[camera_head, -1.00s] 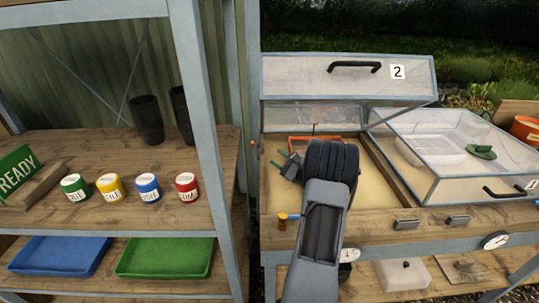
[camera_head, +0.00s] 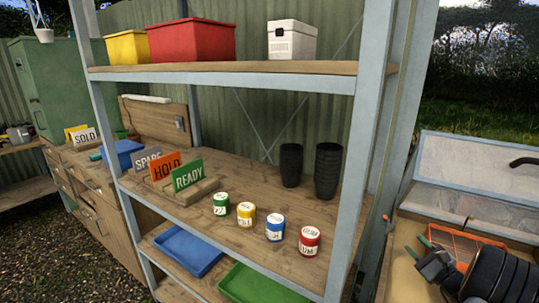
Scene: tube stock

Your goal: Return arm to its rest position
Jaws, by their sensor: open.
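My gripper (camera_head: 418,246) shows at the lower right of the head view, at the end of my dark, ribbed arm. Its two green-tipped fingers are spread apart with nothing between them. It is over the sandy bed of the cold frame (camera_head: 458,165), beside an orange-rimmed tray (camera_head: 478,238). The arm partly hides the tray, and the picture's edge cuts off the rest of the arm.
A blue-framed shelf rack (camera_head: 350,170) stands left of the gripper. Its middle board holds several labelled pots, black pots (camera_head: 327,170) and the READY sign (camera_head: 188,176). Blue (camera_head: 188,250) and green (camera_head: 258,285) trays lie below. A green cabinet (camera_head: 55,85) stands far left.

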